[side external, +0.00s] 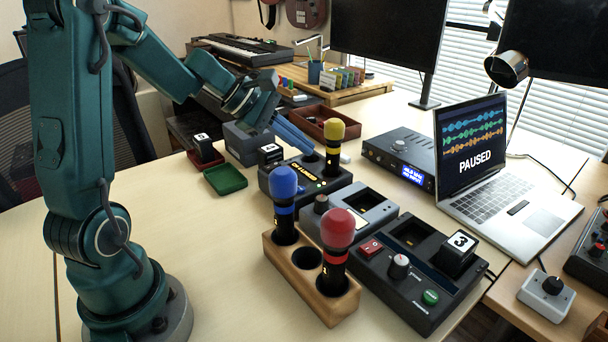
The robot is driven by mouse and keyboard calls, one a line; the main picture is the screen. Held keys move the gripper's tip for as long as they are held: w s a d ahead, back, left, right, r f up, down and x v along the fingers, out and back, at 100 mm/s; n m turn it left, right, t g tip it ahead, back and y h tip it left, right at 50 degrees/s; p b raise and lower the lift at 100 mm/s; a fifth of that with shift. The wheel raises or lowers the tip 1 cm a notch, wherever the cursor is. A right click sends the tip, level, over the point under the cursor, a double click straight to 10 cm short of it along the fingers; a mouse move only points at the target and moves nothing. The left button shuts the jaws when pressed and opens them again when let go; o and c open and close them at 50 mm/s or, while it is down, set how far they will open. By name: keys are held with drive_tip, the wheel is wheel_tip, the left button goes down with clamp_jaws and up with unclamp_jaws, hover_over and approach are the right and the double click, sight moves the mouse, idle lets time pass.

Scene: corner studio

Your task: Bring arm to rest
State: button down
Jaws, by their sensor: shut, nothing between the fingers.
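My arm reaches from the left over the back of the table. My gripper (309,149) points down and right, with its blue fingers together and nothing seen between them. I cannot tell whether the tips touch anything.
A wooden holder (311,283) bears blue (285,189) and red (337,240) microphones. Around it are a grey device (352,221), a dark control box (404,285), a green tray (225,179) and a laptop (507,197). The front left tabletop is clear.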

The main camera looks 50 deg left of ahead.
drive_tip(key=s+d+r+m+g+h, duration=0.1)
drive_tip(key=s+d+r+m, duration=0.2)
drive_tip(key=d+m, duration=0.3)
drive_tip(key=s+d+r+m+g, duration=0.1)
drive_tip(key=s+d+r+m, duration=0.25)
drive_tip(key=d, duration=0.35)
drive_tip(key=s+a+f+m+g+y, duration=0.1)
drive_tip(key=s+f+m+y, duration=0.4)
drive_tip(key=s+m, duration=0.7)
drive_tip(key=shift+s+a+f, duration=0.15)
drive_tip(key=shift+a+f, duration=0.1)
drive_tip(key=shift+a, duration=0.25)
